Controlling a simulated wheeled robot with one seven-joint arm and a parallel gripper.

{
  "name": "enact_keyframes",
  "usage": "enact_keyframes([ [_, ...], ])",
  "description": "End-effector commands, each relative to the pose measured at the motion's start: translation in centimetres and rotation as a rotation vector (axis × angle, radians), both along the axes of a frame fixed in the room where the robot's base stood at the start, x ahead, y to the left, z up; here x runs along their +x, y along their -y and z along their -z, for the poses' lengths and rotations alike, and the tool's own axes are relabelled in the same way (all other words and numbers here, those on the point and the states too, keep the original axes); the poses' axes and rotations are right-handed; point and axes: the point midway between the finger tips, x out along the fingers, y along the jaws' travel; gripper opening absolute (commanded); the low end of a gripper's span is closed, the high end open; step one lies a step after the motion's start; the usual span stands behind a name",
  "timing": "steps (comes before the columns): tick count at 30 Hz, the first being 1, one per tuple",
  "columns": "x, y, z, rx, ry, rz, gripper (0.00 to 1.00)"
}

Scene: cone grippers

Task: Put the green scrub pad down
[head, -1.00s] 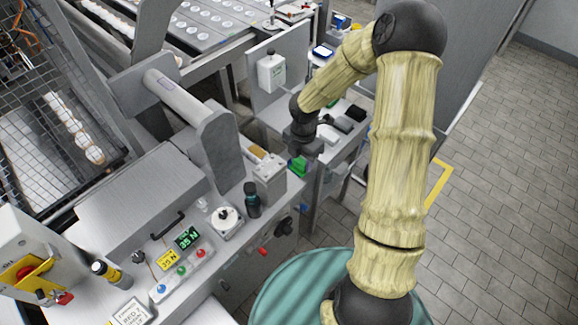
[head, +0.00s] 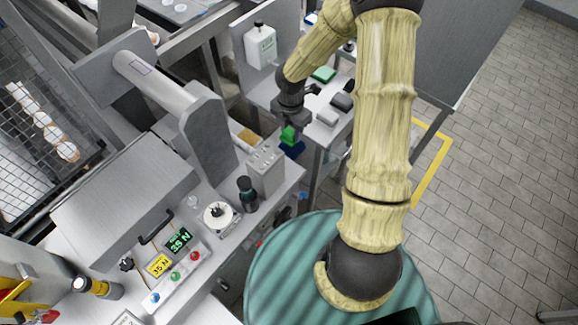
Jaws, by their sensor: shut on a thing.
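The green scrub pad (head: 289,134) shows as a small green block at the lower end of my gripper (head: 290,122). My gripper is shut on it and points down. The pad is at the gap between the machine's bench and the small side table. A dark blue piece (head: 293,150) shows just below the pad; I cannot tell whether they touch. The fingertips are small and partly hidden by the gripper body.
A grey box (head: 266,168) and a dark bottle (head: 247,193) stand on the bench.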

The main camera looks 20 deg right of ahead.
Motion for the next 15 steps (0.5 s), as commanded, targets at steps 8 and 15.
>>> enact_keyframes([
  [8,-0.1,0.0,4.7,-0.001,-0.004,-0.003,0.15],
  [15,-0.1,-0.5,9.9,-0.001,-0.004,-0.013,0.15],
])
